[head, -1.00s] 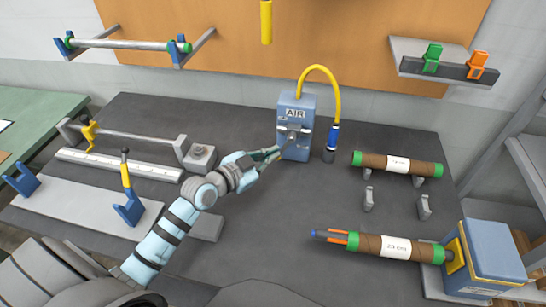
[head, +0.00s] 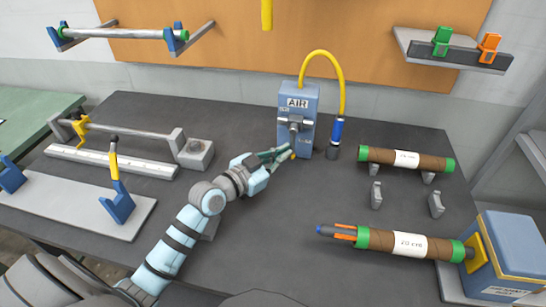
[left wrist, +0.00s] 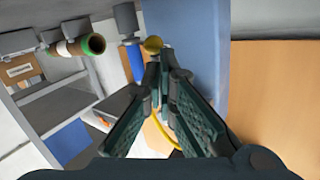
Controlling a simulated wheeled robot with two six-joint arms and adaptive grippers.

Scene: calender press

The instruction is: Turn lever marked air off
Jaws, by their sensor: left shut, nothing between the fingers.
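The blue-grey box (head: 310,102) marked AIR stands at the back of the bench with a grey valve fitting (head: 293,124) on its front. A small orange-yellow knob (head: 293,156) shows low in front of the box, right at my left fingertips; I cannot tell how the lever is turned. My left gripper (head: 286,152) is shut and empty, in front of the lower part of the box. In the left wrist view the fingertips (left wrist: 164,62) meet just beside a yellow round end (left wrist: 153,44), close to the blue box side (left wrist: 190,30). Contact is unclear. My right gripper is out of view.
A yellow hose (head: 343,85) arches from the box top to a blue fitting (head: 337,132) at its right. Brown rolls (head: 435,163) with green ends lie at the right. A blue machine (head: 510,245) is front right. A stand with a blue-and-yellow lever (head: 117,195) is left.

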